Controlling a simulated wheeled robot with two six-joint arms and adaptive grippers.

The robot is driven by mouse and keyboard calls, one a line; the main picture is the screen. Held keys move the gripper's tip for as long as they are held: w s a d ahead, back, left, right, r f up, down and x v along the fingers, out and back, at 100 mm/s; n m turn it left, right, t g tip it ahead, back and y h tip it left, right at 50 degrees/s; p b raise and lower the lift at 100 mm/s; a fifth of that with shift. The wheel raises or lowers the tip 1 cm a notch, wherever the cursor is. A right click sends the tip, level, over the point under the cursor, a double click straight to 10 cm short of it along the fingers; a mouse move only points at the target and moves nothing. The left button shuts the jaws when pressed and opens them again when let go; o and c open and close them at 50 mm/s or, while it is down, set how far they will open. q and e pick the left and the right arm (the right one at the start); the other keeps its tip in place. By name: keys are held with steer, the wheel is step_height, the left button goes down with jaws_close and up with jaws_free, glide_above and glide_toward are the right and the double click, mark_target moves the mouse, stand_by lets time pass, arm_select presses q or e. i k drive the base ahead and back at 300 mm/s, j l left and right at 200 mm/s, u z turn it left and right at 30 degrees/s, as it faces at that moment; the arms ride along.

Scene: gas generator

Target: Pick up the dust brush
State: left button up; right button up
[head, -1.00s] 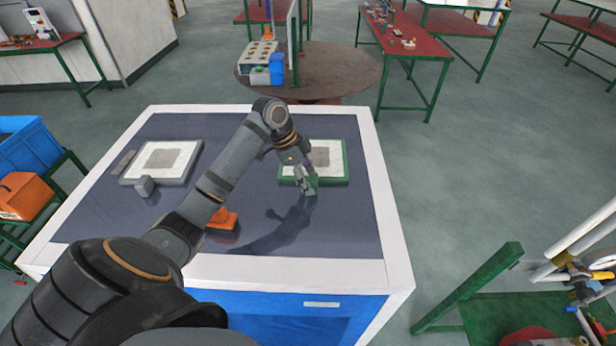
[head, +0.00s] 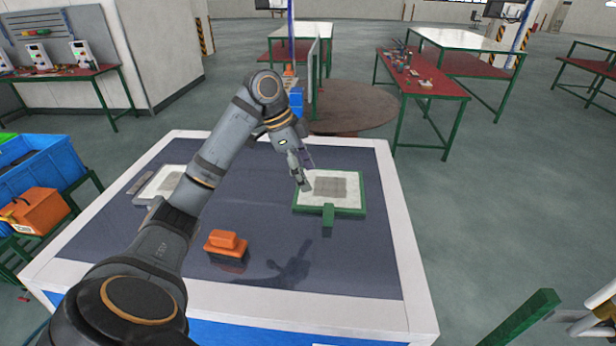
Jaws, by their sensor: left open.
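The dust brush (head: 227,244) has an orange handle block and dark bristles below. It lies on the dark table top (head: 330,268), left of the middle and near the front. My left gripper (head: 301,180) is open and empty. It hangs above the table, farther back and to the right of the brush, by the left edge of the green-framed plate (head: 310,208). It does not touch the brush. My left arm passes to the left of the brush and leaves it in plain view. My right gripper is out of view.
A green block (head: 328,216) sits at the front edge of the green-framed plate. A grey-framed plate (head: 150,186) lies at the left, partly behind my arm. The table's white rim (head: 400,240) surrounds the top. The surface right of the brush is clear.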

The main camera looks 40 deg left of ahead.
mark_target(225, 245)
steer(key=k+l, duration=1.25)
